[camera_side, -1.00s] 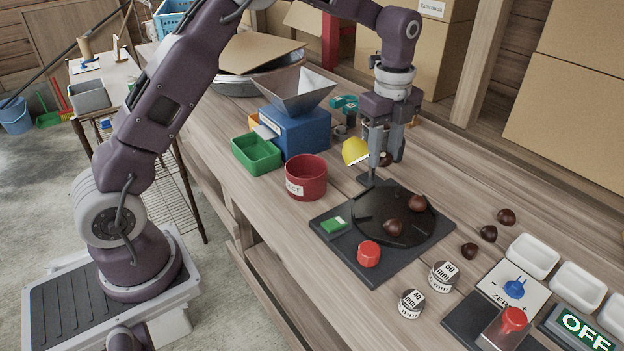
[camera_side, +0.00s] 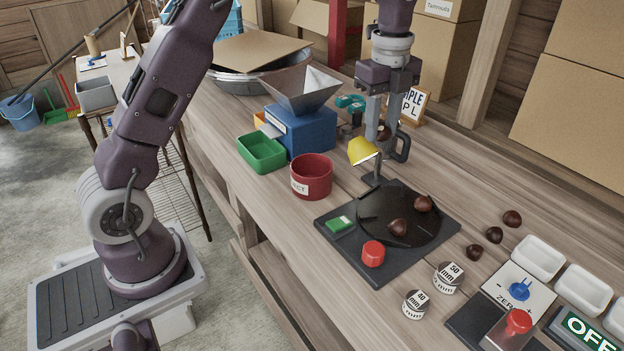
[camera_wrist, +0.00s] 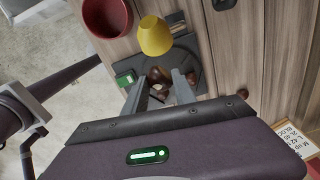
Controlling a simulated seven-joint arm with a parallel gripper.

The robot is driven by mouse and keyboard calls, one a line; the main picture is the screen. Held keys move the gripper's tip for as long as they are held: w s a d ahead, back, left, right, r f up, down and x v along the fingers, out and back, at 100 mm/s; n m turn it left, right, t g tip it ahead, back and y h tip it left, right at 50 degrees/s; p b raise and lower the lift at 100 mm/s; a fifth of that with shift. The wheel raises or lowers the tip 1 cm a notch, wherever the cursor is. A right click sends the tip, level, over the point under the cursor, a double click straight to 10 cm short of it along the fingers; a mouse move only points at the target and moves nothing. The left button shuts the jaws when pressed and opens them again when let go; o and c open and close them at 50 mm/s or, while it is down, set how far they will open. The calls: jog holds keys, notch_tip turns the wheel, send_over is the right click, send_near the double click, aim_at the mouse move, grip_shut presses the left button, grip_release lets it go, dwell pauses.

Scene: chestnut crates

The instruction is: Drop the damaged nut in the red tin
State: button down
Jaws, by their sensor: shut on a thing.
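My gripper (camera_side: 388,150) is shut on a brown nut (camera_side: 384,132) that shows partly between its fingers. It holds the nut above the bench, behind the yellow lamp. In the wrist view my gripper (camera_wrist: 160,85) points towards the dark plate, and the held nut is hard to tell from the nuts beyond it. The red tin (camera_side: 311,180), with a white label ending in "ECT", stands upright to the left of my gripper. It also shows at the top left of the wrist view (camera_wrist: 107,16). I cannot make out damage on the held nut.
A yellow lamp (camera_side: 363,151) stands between my gripper and the black turntable (camera_side: 385,225), which carries two nuts. A green bin (camera_side: 261,153) and blue hopper (camera_side: 305,130) stand behind the tin. Several loose nuts (camera_side: 494,235) lie right, near white trays (camera_side: 538,258).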

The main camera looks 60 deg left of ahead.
aim_at(316, 159)
jog(key=s+a, duration=0.8)
jog(key=a, duration=0.3)
jog(key=shift+w+f, duration=0.15)
jog(key=shift+f, duration=2.75)
jog(key=shift+w+f, duration=0.1)
jog(key=shift+f, duration=2.8)
jog(key=c, duration=0.9)
grip_release()
